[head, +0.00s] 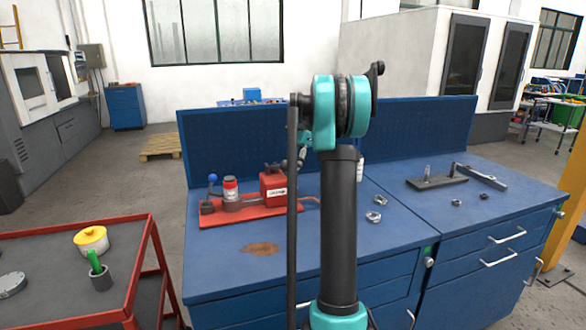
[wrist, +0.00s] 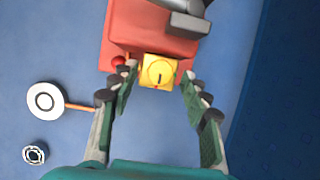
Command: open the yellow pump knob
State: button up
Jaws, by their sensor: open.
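The yellow pump knob (wrist: 158,71) shows in the wrist view as a squarish yellow piece with a round face and a short black mark. It sits at the edge of a red body (wrist: 127,30). My gripper (wrist: 159,80) is open, with one finger on each side of the knob and visible gaps between. I cannot tell how far the fingertips are from the knob in depth. In the head view a red box-shaped unit with a white label (head: 273,186) stands on the blue bench; the knob does not show there. My arm hides most of the gripper in that view.
A small red ball (wrist: 119,61) is close by the left finger. A white disc with a ring (wrist: 45,101) lies left. In the head view, a red base plate (head: 240,214) carries several parts. Metal fittings (head: 374,216) and a grey plate (head: 437,181) lie right on the bench (head: 310,250).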

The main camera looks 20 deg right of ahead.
jog(key=shift+c, duration=0.5)
grip_shut()
jog(key=shift+w+n+g+h, duration=0.15)
jog(key=shift+n+g, duration=0.4)
jog(key=shift+n, duration=0.9)
jog(key=shift+w+n+g+h, duration=0.15)
jog(key=shift+n+g, duration=0.4)
jog(key=shift+n, duration=0.9)
jog(key=shift+o, duration=0.5)
grip_release()
jog(key=shift+a, duration=0.1)
